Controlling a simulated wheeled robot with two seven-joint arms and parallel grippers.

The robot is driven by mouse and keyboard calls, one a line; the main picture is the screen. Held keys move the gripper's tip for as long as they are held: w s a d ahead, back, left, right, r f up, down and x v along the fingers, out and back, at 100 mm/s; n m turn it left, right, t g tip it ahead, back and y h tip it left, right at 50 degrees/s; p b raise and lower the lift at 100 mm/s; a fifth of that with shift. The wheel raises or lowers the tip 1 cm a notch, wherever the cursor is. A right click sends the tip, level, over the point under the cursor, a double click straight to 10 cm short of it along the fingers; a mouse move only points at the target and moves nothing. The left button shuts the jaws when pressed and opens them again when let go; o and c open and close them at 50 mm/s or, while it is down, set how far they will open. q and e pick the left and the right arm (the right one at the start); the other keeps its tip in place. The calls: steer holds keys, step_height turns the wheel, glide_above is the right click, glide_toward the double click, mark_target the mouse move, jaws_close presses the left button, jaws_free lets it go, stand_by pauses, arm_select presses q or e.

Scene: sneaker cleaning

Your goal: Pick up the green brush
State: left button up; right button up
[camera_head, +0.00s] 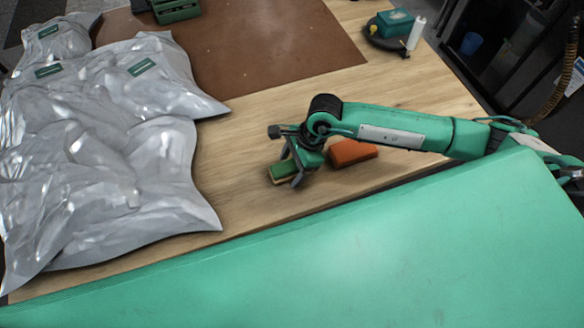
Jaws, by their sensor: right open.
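The green brush (283,170) is a small block with a green top and a pale lower edge, lying on the wooden table near its front edge. My right gripper (290,172) is open and points down at the brush. One dark finger reaches down at the brush's right end and hides part of it. I cannot tell whether the fingers touch it. My left gripper is not in view.
An orange block (353,152) lies right of the brush, under my right arm. Silver bags (90,150) cover the table's left side. A brown mat (250,45) lies behind. A teal box (395,22) and white bottle (416,33) stand at the back right.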

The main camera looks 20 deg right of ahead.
mark_target(292, 165)
stand_by(0.4)
steer(key=c, duration=1.1)
steer(key=shift+r+p, duration=0.25)
steer(key=shift+p, duration=0.25)
step_height(292, 165, up, 20)
steer(key=b, duration=0.6)
